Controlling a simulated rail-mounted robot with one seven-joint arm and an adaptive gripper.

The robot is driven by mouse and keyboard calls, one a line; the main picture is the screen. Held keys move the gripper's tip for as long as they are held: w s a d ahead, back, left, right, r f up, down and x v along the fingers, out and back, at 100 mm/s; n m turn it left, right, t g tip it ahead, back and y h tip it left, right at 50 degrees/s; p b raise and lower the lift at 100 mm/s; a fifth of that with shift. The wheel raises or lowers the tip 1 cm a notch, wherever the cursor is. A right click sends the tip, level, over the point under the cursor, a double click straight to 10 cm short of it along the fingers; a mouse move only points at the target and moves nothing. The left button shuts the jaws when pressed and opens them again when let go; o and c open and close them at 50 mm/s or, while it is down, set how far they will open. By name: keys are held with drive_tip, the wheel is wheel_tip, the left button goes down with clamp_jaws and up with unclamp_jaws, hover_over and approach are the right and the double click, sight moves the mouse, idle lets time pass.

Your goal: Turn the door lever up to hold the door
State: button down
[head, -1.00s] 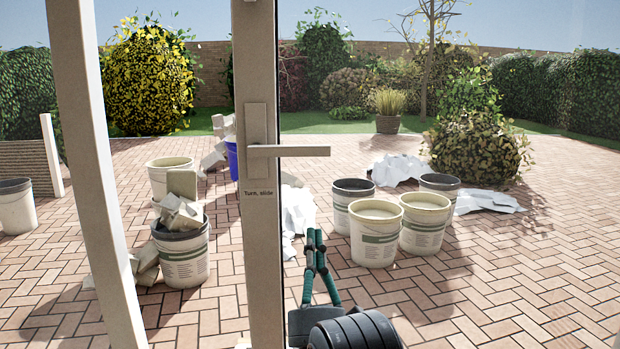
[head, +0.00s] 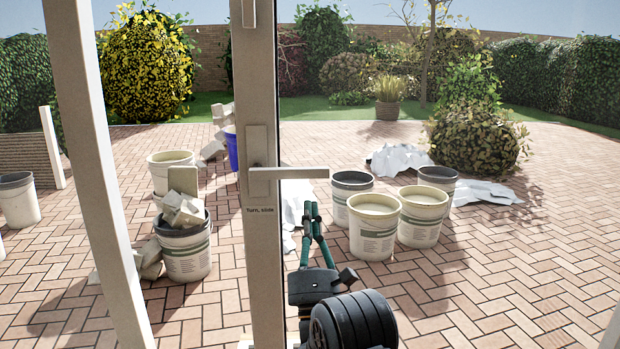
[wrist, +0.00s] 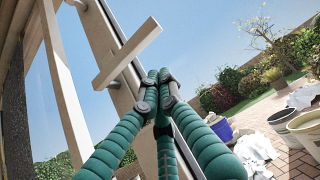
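The door lever (head: 290,173) is a pale bar lying level, pointing right from its plate on the door's upright frame (head: 262,270). Below it the frame bears the words "Turn, slide". In the wrist view the lever (wrist: 127,53) looks slanted, just beyond and left of my fingertips. My gripper (head: 312,207) has teal ribbed fingers and is below the lever's free end in the head view, apart from it. In the wrist view the fingertips of my gripper (wrist: 158,78) come together with nothing between them. The lever is in full view.
A second pale post (head: 95,170) stands left of the door frame. Beyond are a bucket of rubble (head: 185,255), several buckets including a pale one (head: 374,228), and white sheeting (head: 398,158) on brick paving. The space around the lever's free end looks clear.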

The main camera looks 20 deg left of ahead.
sight(289, 170)
drive_tip(key=shift+r, duration=1.95)
drive_tip(key=shift+y, duration=0.3)
drive_tip(key=shift+d+r+n+g+y+p, duration=0.15)
drive_tip(key=shift+n+g+y, duration=0.1)
drive_tip(key=shift+n+y, duration=0.3)
drive_tip(key=shift+r+n+g+y+p, duration=0.1)
drive_tip(key=shift+n+g+y+p, duration=0.2)
drive_tip(key=shift+n, duration=0.35)
drive_tip(key=shift+d+r+n+g+y+p, duration=0.15)
drive_tip(key=shift+n+g+y, duration=0.1)
drive_tip(key=shift+n+y, duration=0.35)
drive_tip(key=shift+w+a+r+n, duration=0.1)
drive_tip(key=shift+n, duration=0.3)
